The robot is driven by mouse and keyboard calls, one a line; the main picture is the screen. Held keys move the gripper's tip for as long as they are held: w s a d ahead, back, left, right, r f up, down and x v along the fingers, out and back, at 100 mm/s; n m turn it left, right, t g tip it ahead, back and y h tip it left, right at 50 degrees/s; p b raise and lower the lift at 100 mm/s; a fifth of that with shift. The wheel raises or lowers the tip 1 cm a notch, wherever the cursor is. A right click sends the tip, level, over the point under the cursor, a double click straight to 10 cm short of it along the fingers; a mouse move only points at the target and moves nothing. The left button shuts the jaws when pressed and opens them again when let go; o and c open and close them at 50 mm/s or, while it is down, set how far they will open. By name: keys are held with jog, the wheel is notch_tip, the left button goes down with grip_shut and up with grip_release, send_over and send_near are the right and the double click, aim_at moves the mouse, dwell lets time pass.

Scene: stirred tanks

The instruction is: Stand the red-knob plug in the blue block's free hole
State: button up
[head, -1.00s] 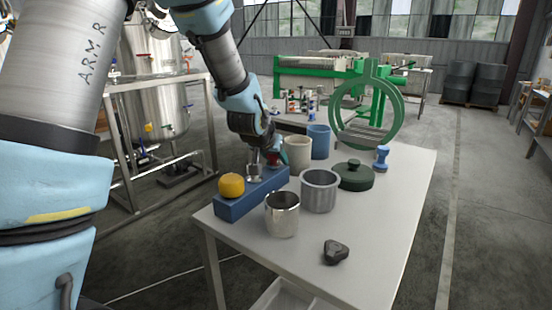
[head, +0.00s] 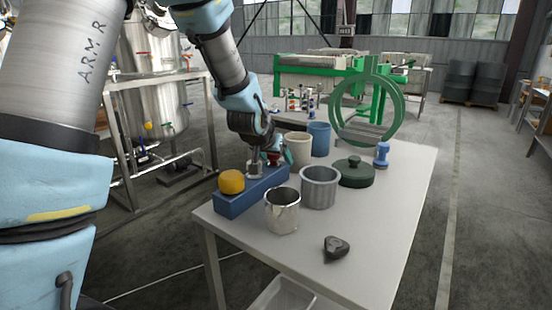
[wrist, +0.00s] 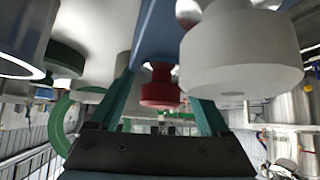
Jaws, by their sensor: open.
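The red-knob plug (head: 273,157) shows at the far end of the blue block (head: 233,203), partly hidden by my gripper. In the wrist view the red knob (wrist: 160,90) lies between my two spread fingers, with a gap visible on both sides. My gripper (wrist: 163,108) is open at the knob; in the head view my gripper (head: 275,152) is small and its fingers are partly hidden. A pale grey-knob plug (head: 254,168) stands mid-block, and a yellow-knob plug (head: 231,182) stands at the near end. The free hole and the red plug's lower end cannot be made out.
The grey knob (wrist: 240,55) is close beside my right finger in the wrist view. A beige cup (head: 298,150), blue cup (head: 319,139), grey pot (head: 320,188) and shiny pot (head: 282,212) stand right of the block. The table's front right is mostly clear around a dark stone (head: 336,248).

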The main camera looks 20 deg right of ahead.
jog(key=shift+v, duration=5.4)
jog(key=shift+f, duration=0.1)
